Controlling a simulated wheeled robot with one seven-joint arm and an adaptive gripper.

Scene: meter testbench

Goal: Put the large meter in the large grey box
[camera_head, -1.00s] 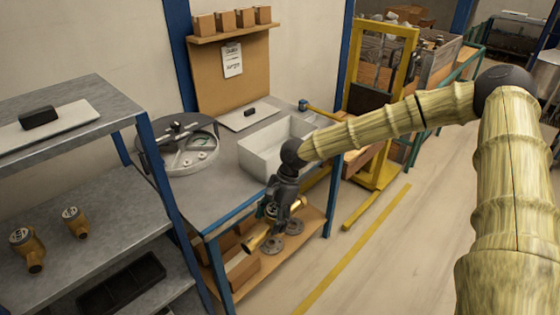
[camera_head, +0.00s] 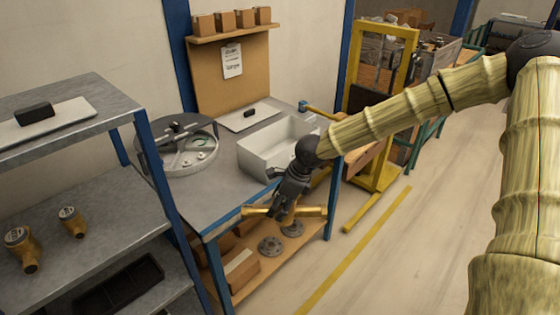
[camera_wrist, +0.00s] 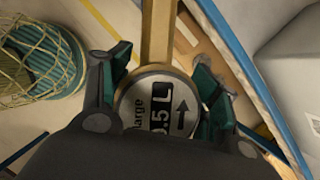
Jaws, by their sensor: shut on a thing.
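The large meter (camera_head: 313,211) is a brass pipe body held by my gripper (camera_head: 288,205) beside the front edge of the bench, above the lower shelf. In the head view its pipe lies nearly level. In the wrist view my gripper (camera_wrist: 160,80) has a finger on each side of the meter's round face (camera_wrist: 158,106), which reads "large". The large grey box (camera_head: 258,165) is a pale, open-topped box on the bench, behind and above my gripper in the picture. It seems empty, but its near right corner is hidden by my arm. Its pale side shows in the wrist view (camera_wrist: 295,65).
Two brass meters (camera_head: 22,248) (camera_head: 72,220) stand on the left rack, above a dark tray (camera_head: 115,285). A round test device (camera_head: 180,148) sits left on the bench. A blue bench edge (camera_head: 225,220) lies near my gripper. A yellow frame (camera_head: 375,140) stands right.

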